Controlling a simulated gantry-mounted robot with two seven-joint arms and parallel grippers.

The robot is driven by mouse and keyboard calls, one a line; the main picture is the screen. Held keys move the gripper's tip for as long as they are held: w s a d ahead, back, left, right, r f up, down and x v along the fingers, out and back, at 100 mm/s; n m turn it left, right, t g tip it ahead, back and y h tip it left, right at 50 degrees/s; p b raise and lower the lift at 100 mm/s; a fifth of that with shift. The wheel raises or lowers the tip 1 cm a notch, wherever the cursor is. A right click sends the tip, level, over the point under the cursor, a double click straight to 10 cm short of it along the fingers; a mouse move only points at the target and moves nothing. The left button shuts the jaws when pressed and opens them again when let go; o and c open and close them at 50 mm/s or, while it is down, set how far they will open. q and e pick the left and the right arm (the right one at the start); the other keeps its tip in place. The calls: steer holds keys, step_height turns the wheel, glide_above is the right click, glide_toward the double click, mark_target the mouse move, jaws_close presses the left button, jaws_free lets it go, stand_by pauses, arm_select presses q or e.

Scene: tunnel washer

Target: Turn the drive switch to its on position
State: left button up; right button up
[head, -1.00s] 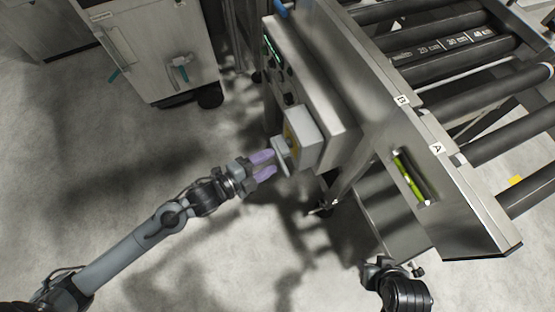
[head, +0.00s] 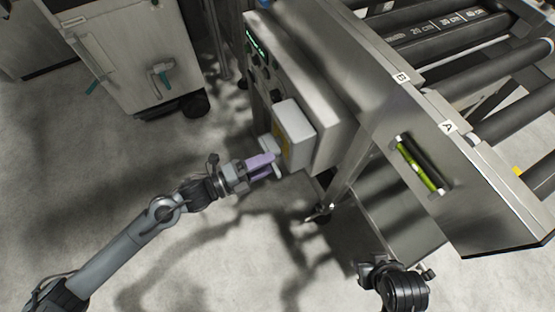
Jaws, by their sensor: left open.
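The drive switch is on a light grey box (head: 296,134) with a yellow plate, fixed to the side of the steel control cabinet. Its pale grey handle (head: 267,144) sticks out on the box's left side and is partly hidden by my gripper. My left gripper (head: 264,164), with purple fingers, is open at the handle. The fingers overlap the handle in the picture; I cannot tell whether they touch it. The switch's exact angle is hard to read. My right gripper (head: 374,272) is low in the picture, away from the switch; its fingers are not clear.
The control cabinet (head: 330,120) carries dark knobs and a green-lit display (head: 256,46). A roller conveyor (head: 460,70) with a green level-like tube (head: 418,165) lies right. A steel cart (head: 130,60) stands upper left. The floor at left is clear.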

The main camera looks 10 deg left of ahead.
arm_select(q)
steer(key=shift+b+x, duration=0.55)
steer(key=shift+x, duration=1.45)
jaws_close()
